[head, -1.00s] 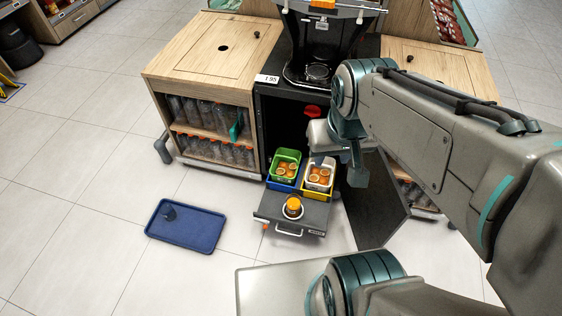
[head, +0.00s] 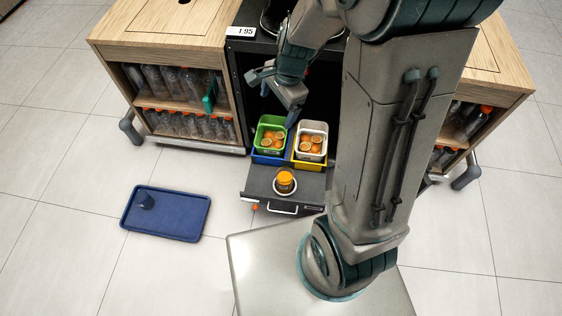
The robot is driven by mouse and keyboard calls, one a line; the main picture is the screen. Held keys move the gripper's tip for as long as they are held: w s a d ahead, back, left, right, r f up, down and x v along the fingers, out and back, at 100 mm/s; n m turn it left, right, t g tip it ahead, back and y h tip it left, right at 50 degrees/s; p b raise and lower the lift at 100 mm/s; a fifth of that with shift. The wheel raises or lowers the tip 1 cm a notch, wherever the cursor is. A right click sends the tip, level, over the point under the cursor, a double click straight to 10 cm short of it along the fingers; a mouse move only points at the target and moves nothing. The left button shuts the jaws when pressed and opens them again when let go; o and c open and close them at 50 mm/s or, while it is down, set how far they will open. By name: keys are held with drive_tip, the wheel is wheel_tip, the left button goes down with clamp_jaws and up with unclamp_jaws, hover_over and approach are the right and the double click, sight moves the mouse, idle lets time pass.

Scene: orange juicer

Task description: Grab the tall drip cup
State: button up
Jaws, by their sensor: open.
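No cup in view can be named the tall drip cup for certain. An orange-topped jar (head: 285,180) stands on a pale round base on the pulled-out drawer (head: 262,184). My gripper (head: 273,95) is open, with nothing visible between its fingers. It appears in front of the dark cabinet opening, above the green bin in the picture and well away from the tray. My arm hides part of the cabinet and the juicer.
A green bin (head: 270,122) and a white bin (head: 311,128) hold oranges at the back of the drawer. A wooden cabinet with bottle shelves (head: 178,102) stands left, another partly hidden at right. Floor around the tray is clear.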

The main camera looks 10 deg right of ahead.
drive_tip(key=w+f+m+b, duration=0.2)
drive_tip(key=f+m+b, duration=0.2)
drive_tip(key=f, duration=0.7)
drive_tip(key=w+f+m+b, duration=0.3)
drive_tip(key=f+m+b, duration=0.15)
drive_tip(key=f, duration=0.65)
drive_tip(key=m+g+h+b, duration=0.1)
drive_tip(key=m+h+b, duration=0.1)
drive_tip(key=m+b, duration=0.4)
hover_over(285, 179)
drive_tip(key=s+a+p, duration=0.1)
drive_tip(key=s, duration=0.1)
wheel_tip(285, 179, down, 18)
drive_tip(key=m, duration=0.1)
drive_tip(key=shift+m, duration=0.25)
drive_tip(key=f+b, duration=0.2)
drive_tip(key=f, duration=0.5)
drive_tip(key=shift+s+f+b, duration=0.15)
drive_tip(key=shift+s+b, duration=0.05)
drive_tip(key=shift+b, duration=0.2)
drive_tip(key=shift+s+f+b, duration=0.2)
drive_tip(key=shift+f+b, duration=1.45)
drive_tip(key=shift+f, duration=1.4)
drive_tip(key=shift+r, duration=0.1)
drive_tip(key=c, duration=1.3)
